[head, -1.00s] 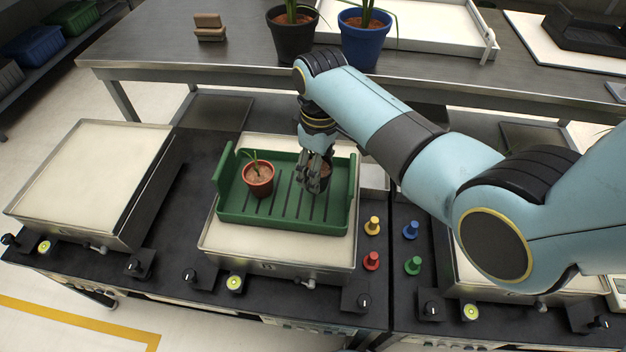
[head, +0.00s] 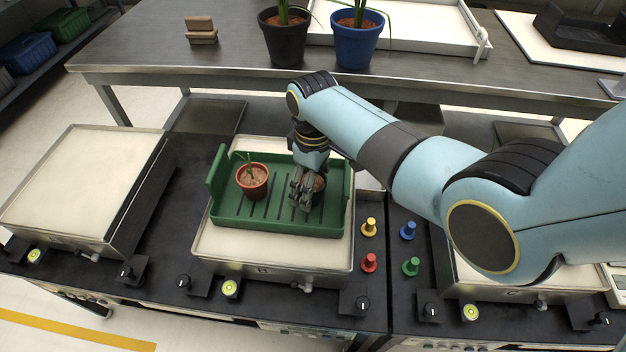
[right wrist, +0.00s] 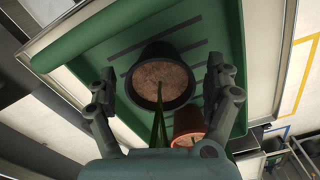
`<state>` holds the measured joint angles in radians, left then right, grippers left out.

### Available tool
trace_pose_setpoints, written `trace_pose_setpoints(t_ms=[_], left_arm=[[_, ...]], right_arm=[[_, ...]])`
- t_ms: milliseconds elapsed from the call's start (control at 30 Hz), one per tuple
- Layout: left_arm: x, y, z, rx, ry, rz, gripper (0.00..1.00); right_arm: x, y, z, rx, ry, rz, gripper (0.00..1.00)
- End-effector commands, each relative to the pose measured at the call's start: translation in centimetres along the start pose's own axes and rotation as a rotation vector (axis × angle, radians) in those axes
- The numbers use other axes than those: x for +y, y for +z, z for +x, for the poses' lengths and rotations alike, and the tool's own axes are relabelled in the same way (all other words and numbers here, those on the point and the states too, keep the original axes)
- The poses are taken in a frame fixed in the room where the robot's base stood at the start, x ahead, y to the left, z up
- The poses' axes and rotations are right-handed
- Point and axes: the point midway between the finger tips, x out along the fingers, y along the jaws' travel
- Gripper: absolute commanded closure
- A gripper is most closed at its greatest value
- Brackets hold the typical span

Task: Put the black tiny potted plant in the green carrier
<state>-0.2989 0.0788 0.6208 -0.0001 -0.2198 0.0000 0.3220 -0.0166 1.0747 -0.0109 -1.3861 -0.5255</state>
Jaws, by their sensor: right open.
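The green carrier (head: 232,216) rests on the middle scale. The black tiny potted plant (right wrist: 163,84) stands upright inside the carrier's right part. In the head view my gripper mostly hides it. My right gripper (head: 303,200) reaches down into the carrier. In the right wrist view, the right gripper (right wrist: 164,90) is open, with one finger on each side of the black pot and visible gaps between. A red-brown tiny potted plant (head: 253,183) stands in the carrier's left part. It also shows near the lower right finger in the wrist view (right wrist: 188,125). My left gripper is not in view.
The middle scale (head: 275,252) holds the carrier. An empty scale (head: 85,180) stands at left. Larger black (head: 285,42) and blue (head: 357,45) pots stand on the back table.

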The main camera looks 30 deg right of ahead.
Motion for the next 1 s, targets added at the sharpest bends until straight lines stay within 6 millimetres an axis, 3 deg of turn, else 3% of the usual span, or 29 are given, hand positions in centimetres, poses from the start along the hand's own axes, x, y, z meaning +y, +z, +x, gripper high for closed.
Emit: trace_pose_setpoints(t_ms=[267,700,1000], left_arm=[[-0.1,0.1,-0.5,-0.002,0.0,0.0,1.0],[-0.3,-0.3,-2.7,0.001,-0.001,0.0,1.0],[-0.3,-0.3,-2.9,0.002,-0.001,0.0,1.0]], right_arm=[[0.0,-0.1,-1.2,0.003,0.002,0.0,0.15],[0.0,-0.1,-10.3,0.003,0.001,0.0,0.15],[0.0,0.0,-12.3,-0.001,0.0,0.0,0.15]])
